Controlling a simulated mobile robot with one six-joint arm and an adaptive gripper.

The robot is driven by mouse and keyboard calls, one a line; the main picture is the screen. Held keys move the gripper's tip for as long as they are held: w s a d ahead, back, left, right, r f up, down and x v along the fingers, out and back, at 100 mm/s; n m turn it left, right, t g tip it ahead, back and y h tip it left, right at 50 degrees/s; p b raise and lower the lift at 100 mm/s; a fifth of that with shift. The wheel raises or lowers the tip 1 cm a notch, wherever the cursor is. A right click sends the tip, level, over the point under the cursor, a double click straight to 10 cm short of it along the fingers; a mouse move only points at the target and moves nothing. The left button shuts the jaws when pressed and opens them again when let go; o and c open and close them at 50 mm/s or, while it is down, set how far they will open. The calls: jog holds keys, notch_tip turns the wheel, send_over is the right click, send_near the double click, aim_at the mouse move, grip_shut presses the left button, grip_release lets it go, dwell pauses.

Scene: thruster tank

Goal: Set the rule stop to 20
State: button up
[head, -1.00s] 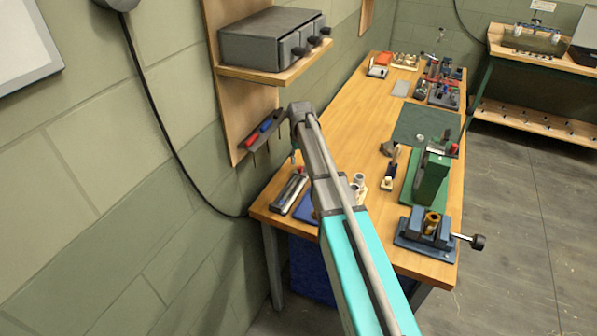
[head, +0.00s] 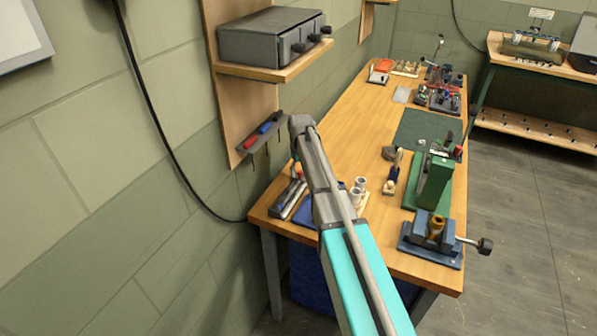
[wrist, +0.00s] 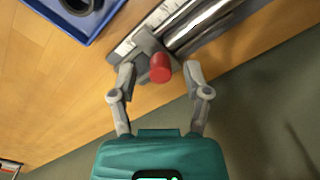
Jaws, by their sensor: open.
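The rule (wrist: 127,45) is a flat white scale beside shiny metal rods, seen at the top of the wrist view. A grey stop block (wrist: 147,45) sits across it, with a red knob (wrist: 160,67) facing me. My gripper (wrist: 160,73) is open, one finger on each side of the knob, with gaps on both sides; I cannot tell the depth. The scale's figures are too small to read. In the head view the rule (head: 291,197) lies at the near left corner of the bench, and my arm hides most of my gripper.
A blue tray (wrist: 88,37) lies beside the rule. A tool rack (head: 260,132) and a shelf (head: 277,73) with a grey drawer box stand out from the wall close to my arm. A green press (head: 433,183) and a blue vise (head: 431,241) stand at the bench's right.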

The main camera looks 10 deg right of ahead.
grip_shut()
jog(key=shift+w+d, duration=0.45)
jog(key=shift+w, duration=0.2)
jog(key=shift+w+d, duration=0.45)
jog(key=shift+w, duration=0.15)
grip_release()
jog(key=shift+s, duration=0.15)
